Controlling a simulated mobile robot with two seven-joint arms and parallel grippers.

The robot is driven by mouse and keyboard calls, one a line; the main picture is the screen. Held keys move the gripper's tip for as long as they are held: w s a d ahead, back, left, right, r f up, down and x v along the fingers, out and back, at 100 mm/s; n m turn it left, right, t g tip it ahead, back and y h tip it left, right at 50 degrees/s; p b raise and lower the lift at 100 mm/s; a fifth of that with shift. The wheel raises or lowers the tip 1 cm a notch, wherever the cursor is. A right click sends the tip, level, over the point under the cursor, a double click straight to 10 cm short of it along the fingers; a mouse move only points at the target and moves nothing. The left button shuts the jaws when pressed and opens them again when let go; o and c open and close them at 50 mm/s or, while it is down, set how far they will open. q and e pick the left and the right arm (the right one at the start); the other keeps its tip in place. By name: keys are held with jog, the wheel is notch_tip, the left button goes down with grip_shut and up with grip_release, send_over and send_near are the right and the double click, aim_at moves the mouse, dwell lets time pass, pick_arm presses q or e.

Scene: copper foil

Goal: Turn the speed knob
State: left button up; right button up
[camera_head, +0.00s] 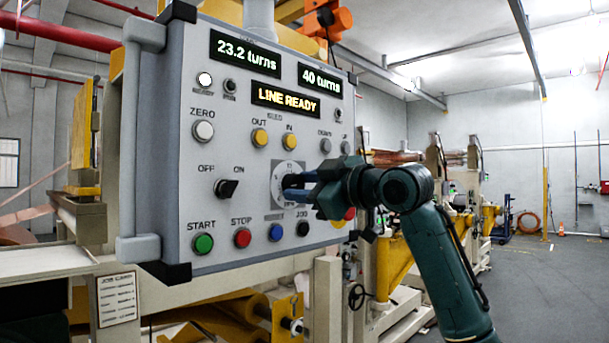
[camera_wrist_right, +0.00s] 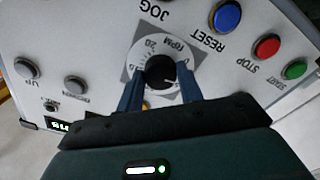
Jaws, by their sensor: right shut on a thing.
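The speed knob (camera_wrist_right: 160,72) is black and round with a white pointer line, on a round white RPM dial (camera_wrist_right: 150,46) in the right wrist view. My right gripper (camera_head: 287,187) reaches in from the right. Its two blue fingers (camera_wrist_right: 160,82) stand on either side of the knob and are shut on it. My left gripper is not in view.
Close around the dial are the blue RESET button (camera_head: 276,232), black JOG button (camera_head: 302,228) and a red button (camera_head: 349,213) beside my gripper. The black OFF/ON switch (camera_head: 227,188) is to the left. The display (camera_head: 285,99) reads LINE READY. Open floor (camera_head: 540,280) lies right.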

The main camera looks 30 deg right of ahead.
jog(key=shift+r+n+p, duration=0.2)
jog(key=shift+n+p, duration=0.15)
jog(key=shift+n, duration=0.15)
jog(key=shift+n+p, duration=0.75)
jog(key=shift+n, duration=0.15)
jog(key=shift+n+p, duration=1)
jog(key=shift+n, duration=0.2)
jog(key=shift+n+p, duration=0.65)
jog(key=shift+n, duration=0.25)
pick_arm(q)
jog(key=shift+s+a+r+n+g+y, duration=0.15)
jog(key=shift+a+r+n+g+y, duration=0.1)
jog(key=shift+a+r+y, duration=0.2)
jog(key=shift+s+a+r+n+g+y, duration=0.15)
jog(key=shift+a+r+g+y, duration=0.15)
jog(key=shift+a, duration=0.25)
pick_arm(e)
jog(key=shift+n, duration=0.3)
pick_arm(q)
jog(key=shift+p, duration=0.35)
pick_arm(e)
jog(key=shift+f, duration=0.15)
jog(key=o, duration=1)
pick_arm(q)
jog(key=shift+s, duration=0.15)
